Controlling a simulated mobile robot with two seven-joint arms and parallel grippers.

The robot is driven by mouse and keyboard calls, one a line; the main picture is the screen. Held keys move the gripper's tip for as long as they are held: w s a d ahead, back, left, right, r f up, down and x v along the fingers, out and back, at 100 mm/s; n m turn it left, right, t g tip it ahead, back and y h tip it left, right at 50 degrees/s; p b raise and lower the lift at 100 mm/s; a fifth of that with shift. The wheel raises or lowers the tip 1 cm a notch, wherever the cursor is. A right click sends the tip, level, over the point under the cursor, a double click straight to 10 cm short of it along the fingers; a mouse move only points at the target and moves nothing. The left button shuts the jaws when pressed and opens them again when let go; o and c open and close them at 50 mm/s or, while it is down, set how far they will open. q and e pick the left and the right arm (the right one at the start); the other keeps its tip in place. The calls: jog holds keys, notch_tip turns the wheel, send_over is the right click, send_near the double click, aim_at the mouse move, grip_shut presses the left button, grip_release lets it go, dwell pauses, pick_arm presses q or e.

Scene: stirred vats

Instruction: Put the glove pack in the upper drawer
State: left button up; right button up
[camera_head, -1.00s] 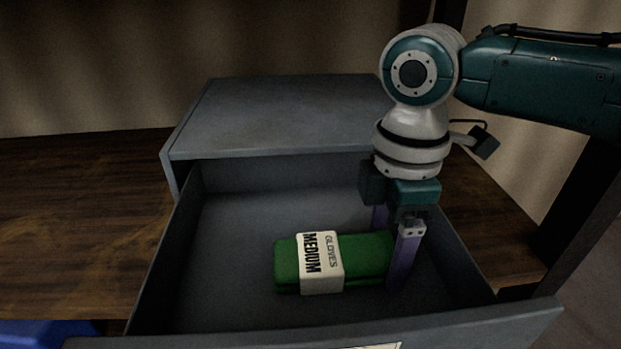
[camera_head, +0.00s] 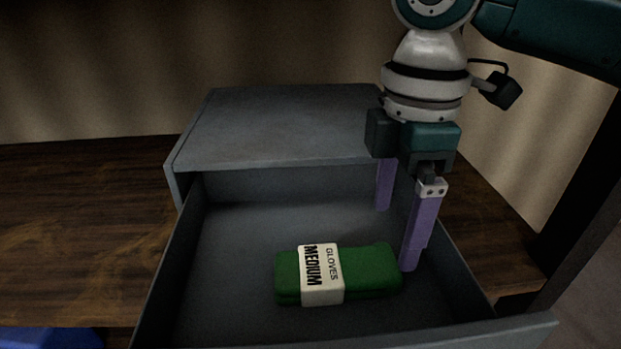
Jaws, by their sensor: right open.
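The glove pack (camera_head: 370,271) is a green bundle with a white band reading "MEDIUM GLOVES". It lies flat on the floor of the open upper drawer (camera_head: 235,235), toward its front right. My right gripper (camera_head: 397,240) is open above the drawer's right part, behind and above the right end of the pack. Its two purple fingers are apart with nothing between them. The near finger's tip shows close to the pack's right end; I cannot tell whether they touch. My left gripper is not in view.
The grey drawer cabinet (camera_head: 285,125) stands on a dark wooden surface (camera_head: 80,225), with its drawer pulled toward me. A blue object (camera_head: 50,340) shows at the lower left edge. A dark post (camera_head: 590,190) stands at the right. The drawer's left part is empty.

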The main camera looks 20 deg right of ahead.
notch_tip(320, 180, up, 5)
jog(key=shift+r, duration=0.1)
dwell(1.1)
